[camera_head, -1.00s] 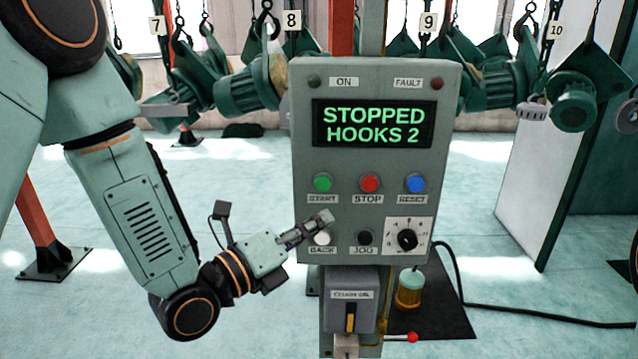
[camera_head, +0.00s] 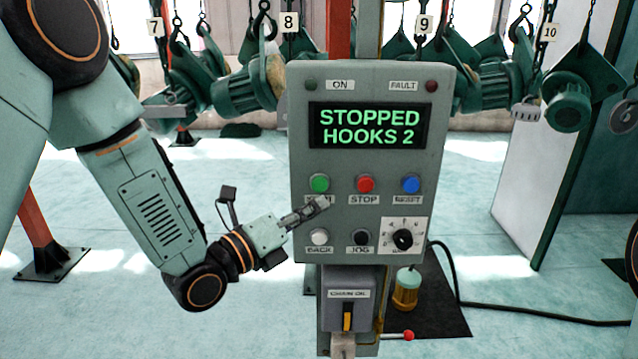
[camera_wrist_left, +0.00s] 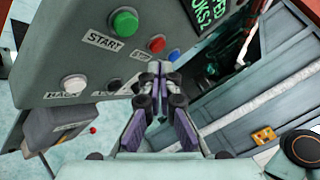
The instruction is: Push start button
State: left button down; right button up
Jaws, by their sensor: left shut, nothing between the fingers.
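The green start button (camera_head: 319,183) is at the left of the upper button row on the grey control box (camera_head: 440,130). Its START label is partly hidden behind my left gripper (camera_head: 322,204) in the head view. The left gripper is shut and empty, its tips just below the button. In the left wrist view the green button (camera_wrist_left: 124,21) is up and left of the shut fingers (camera_wrist_left: 159,66), apart from them. The display (camera_head: 370,127) reads STOPPED HOOKS 2. My right gripper is not in view.
The red stop button (camera_head: 365,184) and blue reset button (camera_head: 410,184) are to the right of start. Below are the white back button (camera_head: 319,237), black jog button (camera_head: 361,237) and a rotary dial (camera_head: 402,238). Green hoists hang behind.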

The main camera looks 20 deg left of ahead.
aim_at(320, 184)
pick_arm(q)
jog(key=shift+w+a+f+b, duration=0.15)
jog(key=shift+w+a, duration=0.15)
jog(key=shift+w, duration=0.85)
jog(key=shift+w+a+b, duration=0.15)
jog(key=shift+w+a, duration=0.1)
jog(key=shift+w, duration=0.9)
jog(key=shift+s, duration=0.35)
jog(key=shift+w, duration=0.1)
jog(key=shift+w, duration=0.2)
jog(key=shift+s, duration=0.1)
